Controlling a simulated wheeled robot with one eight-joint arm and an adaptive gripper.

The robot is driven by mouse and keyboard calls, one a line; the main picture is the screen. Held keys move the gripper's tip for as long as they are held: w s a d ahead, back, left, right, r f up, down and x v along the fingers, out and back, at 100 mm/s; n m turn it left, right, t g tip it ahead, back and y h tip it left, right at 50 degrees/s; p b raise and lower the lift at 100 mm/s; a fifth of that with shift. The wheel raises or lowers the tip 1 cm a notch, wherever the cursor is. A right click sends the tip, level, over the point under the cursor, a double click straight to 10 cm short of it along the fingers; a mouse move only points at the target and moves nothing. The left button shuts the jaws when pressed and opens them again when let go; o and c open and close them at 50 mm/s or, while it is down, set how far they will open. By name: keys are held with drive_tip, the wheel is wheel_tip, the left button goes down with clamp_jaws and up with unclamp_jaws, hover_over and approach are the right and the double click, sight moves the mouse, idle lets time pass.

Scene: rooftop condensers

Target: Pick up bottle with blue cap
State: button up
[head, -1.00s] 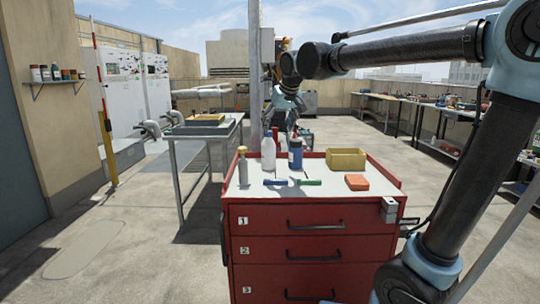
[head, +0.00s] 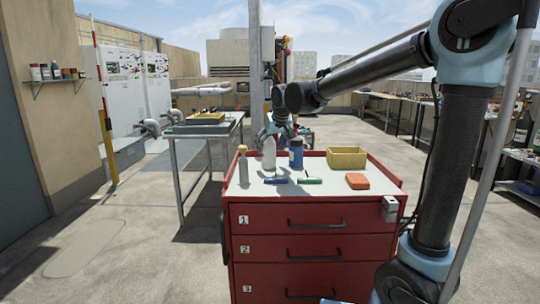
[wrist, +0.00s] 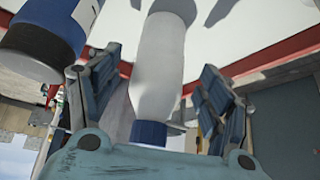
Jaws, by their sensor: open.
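The bottle with the blue cap is white and stands upright on the red cabinet's top in the head view (head: 269,156); my gripper hides its cap there. In the wrist view, its white body (wrist: 159,65) and blue cap (wrist: 149,133) lie between my fingers. My gripper (wrist: 160,72) is open, with one finger on each side of the bottle and a visible gap at the right finger. In the head view, my gripper (head: 270,134) is at the bottle's upper part, coming from behind.
A blue bottle (head: 296,155) stands close to the right; it also shows in the wrist view (wrist: 45,38). A grey bottle with a yellow cap (head: 243,166), blue (head: 276,181) and green (head: 310,181) tools, an orange block (head: 357,181) and a yellow bin (head: 346,158) share the red cabinet (head: 313,220).

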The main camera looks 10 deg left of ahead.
sight(269, 153)
drive_tip(key=shift+x, duration=2.5)
drive_tip(key=shift+d, duration=0.1)
drive_tip(key=c, duration=1.4)
